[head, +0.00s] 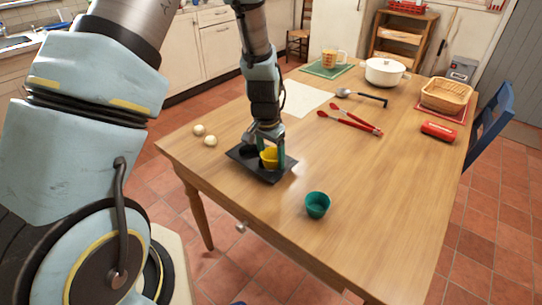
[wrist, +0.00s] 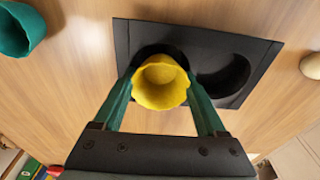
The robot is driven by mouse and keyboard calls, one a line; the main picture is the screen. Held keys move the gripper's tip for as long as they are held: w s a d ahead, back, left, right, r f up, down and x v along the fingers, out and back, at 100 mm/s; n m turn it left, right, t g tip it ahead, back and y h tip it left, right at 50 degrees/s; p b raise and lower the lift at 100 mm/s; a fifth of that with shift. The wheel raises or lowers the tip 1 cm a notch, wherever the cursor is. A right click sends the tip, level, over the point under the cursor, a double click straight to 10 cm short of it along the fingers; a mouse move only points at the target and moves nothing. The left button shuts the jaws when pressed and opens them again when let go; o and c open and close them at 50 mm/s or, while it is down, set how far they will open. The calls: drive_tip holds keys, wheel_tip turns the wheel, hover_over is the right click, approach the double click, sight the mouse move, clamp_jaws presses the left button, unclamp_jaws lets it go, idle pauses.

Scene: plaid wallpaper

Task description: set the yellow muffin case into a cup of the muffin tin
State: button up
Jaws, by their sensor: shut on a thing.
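My gripper (head: 267,152) is over the dark muffin tin (head: 246,155) near the table's front left edge. It is shut on the yellow muffin case (head: 269,160). In the wrist view the yellow muffin case (wrist: 160,82) sits between the two green fingers (wrist: 162,95), over one cup of the muffin tin (wrist: 122,42). Whether its base is inside that cup or just above it, I cannot tell. The other cup (wrist: 222,78), to its right in the wrist view, shows empty.
A teal muffin case (head: 317,204) stands on the table (head: 340,170) to the right of the tin. Two small pale round things (head: 210,141) lie left of the tin. Red tongs (head: 350,123), a ladle (head: 362,96) and a white pot (head: 385,71) are farther back.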

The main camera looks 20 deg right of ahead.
drive_tip(key=shift+s+a+f, duration=0.15)
drive_tip(key=shift+f, duration=0.5)
drive_tip(key=o, duration=1.4)
drive_tip(key=r, duration=0.4)
drive_tip(key=r+b, duration=0.1)
drive_tip(key=r, duration=0.3)
drive_tip(key=a+r, duration=0.1)
drive_tip(key=r, duration=0.3)
drive_tip(key=shift+s+b, duration=0.2)
drive_tip(key=shift+b, duration=0.15)
drive_tip(key=s+a+r+n, duration=0.1)
drive_tip(key=a+n, duration=0.2)
drive_tip(key=a, duration=0.6)
drive_tip(key=s+a+r+n, duration=0.1)
drive_tip(key=a+n, duration=0.3)
drive_tip(key=a, duration=0.6)
drive_tip(key=s+a+r+n+t+y, duration=0.1)
drive_tip(key=a+n, duration=0.3)
drive_tip(key=a, duration=0.5)
drive_tip(key=shift+s+a+r, duration=0.1)
drive_tip(key=shift+a+r, duration=0.25)
drive_tip(key=shift+r, duration=0.35)
